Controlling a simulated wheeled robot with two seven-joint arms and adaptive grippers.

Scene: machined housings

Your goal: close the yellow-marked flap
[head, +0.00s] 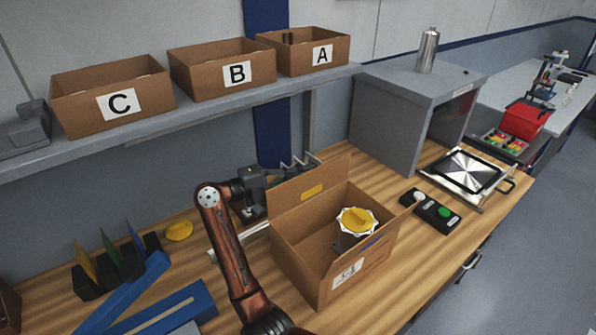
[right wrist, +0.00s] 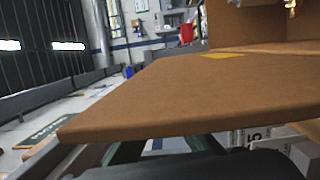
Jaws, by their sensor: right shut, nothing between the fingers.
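An open cardboard box (head: 350,279) stands on the wooden bench. Its yellow-marked flap (head: 335,177) rises from the back edge, with a yellow patch (head: 312,191) on its face. Inside lies a round yellow-and-white part (head: 357,221). My right gripper (head: 268,178) is shut and empty, behind the flap's left end; the flap partly hides that area, and I cannot tell whether they touch. In the right wrist view the flap (right wrist: 170,92) spans the picture close to the camera, with its yellow patch (right wrist: 222,55) at the far edge. My left gripper is not in view.
Bins C (head: 75,106), B (head: 190,82) and A (head: 285,60) stand on the shelf. A black button box (head: 430,211) and a metal plate fixture (head: 468,170) lie right of the box. A blue tray (head: 190,309) and a rack (head: 90,285) are at left.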

